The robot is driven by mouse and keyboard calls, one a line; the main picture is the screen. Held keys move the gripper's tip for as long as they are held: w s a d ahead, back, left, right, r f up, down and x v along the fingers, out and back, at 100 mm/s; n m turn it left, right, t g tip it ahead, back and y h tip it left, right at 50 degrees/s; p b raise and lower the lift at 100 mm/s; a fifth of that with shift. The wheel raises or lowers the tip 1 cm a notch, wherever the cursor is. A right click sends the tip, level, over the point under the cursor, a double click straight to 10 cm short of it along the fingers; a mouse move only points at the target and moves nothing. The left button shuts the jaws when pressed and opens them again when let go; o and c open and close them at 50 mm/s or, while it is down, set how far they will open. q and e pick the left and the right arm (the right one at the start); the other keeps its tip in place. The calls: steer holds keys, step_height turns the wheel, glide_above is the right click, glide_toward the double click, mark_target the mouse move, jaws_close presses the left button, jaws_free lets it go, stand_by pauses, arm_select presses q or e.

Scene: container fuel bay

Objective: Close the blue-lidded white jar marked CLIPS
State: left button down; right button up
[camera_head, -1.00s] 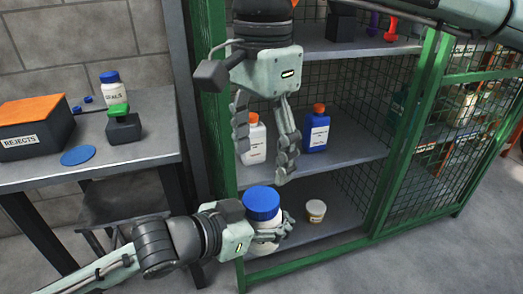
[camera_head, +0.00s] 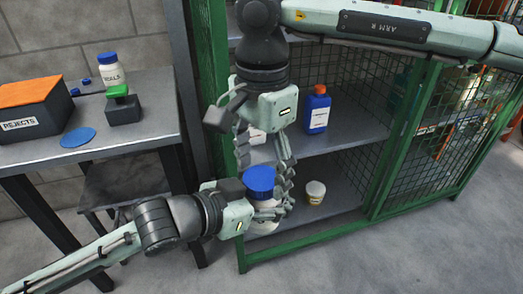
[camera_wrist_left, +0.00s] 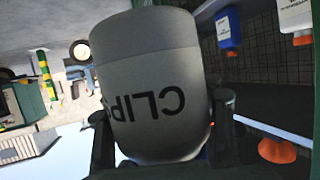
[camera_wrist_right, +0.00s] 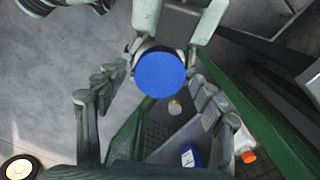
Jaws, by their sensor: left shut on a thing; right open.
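The white jar (camera_head: 263,222) has a blue lid (camera_head: 260,181) on its top and stands upright in my left gripper (camera_head: 278,213). The letters CLIP show on the jar (camera_wrist_left: 150,100) in the left wrist view, upside down. My left gripper is shut around the jar's body. My right gripper (camera_head: 265,180) points down from above, open, with its fingers at either side of the lid. In the right wrist view the blue lid (camera_wrist_right: 160,74) lies between and beyond the open fingertips. I cannot tell whether the fingers touch it or how tight the lid sits.
A green-framed shelf (camera_head: 300,150) stands behind, with a blue bottle (camera_head: 317,110) and a small white tub (camera_head: 315,192). The bench (camera_head: 120,145) at left bears a REJECTS box (camera_head: 30,115), a blue disc (camera_head: 78,138) and another blue-lidded jar (camera_head: 110,72).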

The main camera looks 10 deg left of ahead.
steer(key=shift+f, duration=0.25)
steer(key=c, duration=1.2)
steer(key=m, duration=0.6)
steer(key=shift+m, duration=0.4)
steer(key=o, duration=1.3)
steer(key=shift+c, duration=0.2)
steer(key=shift+r, duration=0.1)
